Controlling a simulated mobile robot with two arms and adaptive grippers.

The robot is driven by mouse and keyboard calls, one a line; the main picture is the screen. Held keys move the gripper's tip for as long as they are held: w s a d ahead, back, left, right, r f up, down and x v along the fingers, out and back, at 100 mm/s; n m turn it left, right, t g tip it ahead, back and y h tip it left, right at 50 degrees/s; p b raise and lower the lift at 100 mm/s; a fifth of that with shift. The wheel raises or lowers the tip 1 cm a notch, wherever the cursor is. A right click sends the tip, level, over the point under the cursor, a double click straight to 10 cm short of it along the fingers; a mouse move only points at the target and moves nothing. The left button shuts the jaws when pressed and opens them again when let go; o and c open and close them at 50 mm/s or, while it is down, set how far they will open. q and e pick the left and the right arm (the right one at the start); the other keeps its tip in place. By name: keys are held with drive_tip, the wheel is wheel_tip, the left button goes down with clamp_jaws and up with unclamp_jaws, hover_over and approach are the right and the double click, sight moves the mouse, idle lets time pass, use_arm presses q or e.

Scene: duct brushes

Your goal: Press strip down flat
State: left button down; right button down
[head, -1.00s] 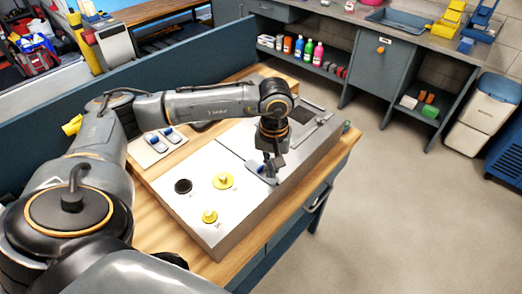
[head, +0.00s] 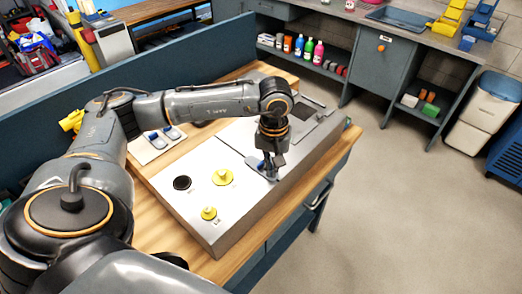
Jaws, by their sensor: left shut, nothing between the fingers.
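My left gripper (head: 269,172) is shut and points down at the top of the metal duct box (head: 190,216) on the wooden workbench. Its fingertips are at a small grey-blue strip piece (head: 256,166) near the box's right edge. The fingers hide part of that piece, so I cannot tell whether it lies fully flat. Two yellow round brush plugs (head: 223,177) and (head: 209,213) and a dark round hole (head: 182,183) are on the box top to the left. My right gripper is not in view.
A pale tray (head: 147,152) with small blue-tipped pieces lies on the wooden bench (head: 136,206) behind the box. A dark square opening (head: 305,117) is at the box's far end. Floor to the right is clear.

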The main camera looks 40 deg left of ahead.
use_arm(q)
drive_tip(key=shift+r+p, duration=0.55)
drive_tip(key=shift+r, duration=0.35)
drive_tip(key=shift+r+p, duration=0.6)
drive_tip(key=shift+r, duration=0.95)
